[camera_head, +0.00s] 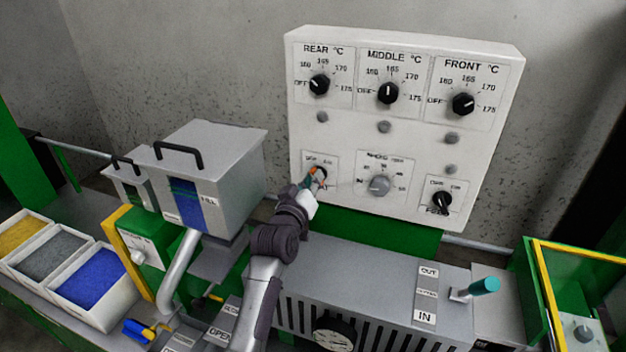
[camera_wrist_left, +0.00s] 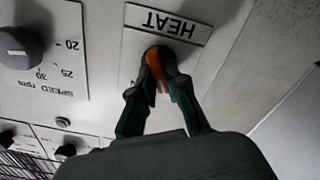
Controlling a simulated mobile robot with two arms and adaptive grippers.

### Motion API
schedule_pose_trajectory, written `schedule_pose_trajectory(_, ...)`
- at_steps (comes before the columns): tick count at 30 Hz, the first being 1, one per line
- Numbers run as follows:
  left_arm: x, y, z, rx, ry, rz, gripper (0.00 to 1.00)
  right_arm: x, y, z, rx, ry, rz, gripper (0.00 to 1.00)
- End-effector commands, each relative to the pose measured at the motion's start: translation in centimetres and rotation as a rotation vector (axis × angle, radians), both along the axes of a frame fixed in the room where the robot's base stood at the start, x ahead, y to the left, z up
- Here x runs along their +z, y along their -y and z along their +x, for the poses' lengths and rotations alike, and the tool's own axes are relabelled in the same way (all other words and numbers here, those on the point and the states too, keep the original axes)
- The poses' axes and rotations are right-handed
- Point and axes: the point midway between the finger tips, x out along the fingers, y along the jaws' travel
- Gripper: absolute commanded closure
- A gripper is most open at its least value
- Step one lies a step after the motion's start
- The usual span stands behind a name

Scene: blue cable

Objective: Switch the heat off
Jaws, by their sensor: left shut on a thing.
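The white control panel (camera_head: 345,140) stands upright at the back. Its HEAT plate (camera_wrist_left: 168,22) reads upside down in the left wrist view. My left gripper (camera_head: 318,177) reaches the panel's lower left switch in the head view. In the left wrist view the left gripper (camera_wrist_left: 160,80) is shut on the knob, with an orange part showing between the fingertips. The knob's pointing direction is hidden. My right gripper is not in view.
Three black temperature knobs, rear (camera_head: 319,84), middle (camera_head: 388,93) and front (camera_head: 463,104), line the panel's top. A grey speed knob (camera_head: 380,186) is right of my gripper. A grey hopper (camera_head: 225,165) stands left of my arm. A teal-tipped lever (camera_head: 484,287) is lower right.

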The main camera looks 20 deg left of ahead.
Motion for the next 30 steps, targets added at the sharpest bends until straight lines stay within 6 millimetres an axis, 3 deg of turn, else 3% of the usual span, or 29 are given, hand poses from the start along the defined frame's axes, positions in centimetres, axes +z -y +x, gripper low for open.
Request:
schedule_pose_trajectory(6,-0.1,0.0,0.0,-0.001,-0.002,-0.005,1.0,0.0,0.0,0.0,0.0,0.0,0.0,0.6)
schedule_pose_trajectory(7,-0.1,0.0,0.0,-0.001,-0.002,-0.005,0.85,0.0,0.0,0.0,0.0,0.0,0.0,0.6)
schedule_pose_trajectory(12,0.0,0.0,0.0,-0.001,-0.001,-0.003,0.61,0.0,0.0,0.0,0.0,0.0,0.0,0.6)
schedule_pose_trajectory(23,-0.1,0.0,-0.6,-0.001,-0.001,-0.002,0.61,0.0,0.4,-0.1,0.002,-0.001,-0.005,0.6)
schedule_pose_trajectory(30,-0.2,-0.2,-5.0,0.0,-0.002,-0.002,0.61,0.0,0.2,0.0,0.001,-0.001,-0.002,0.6)
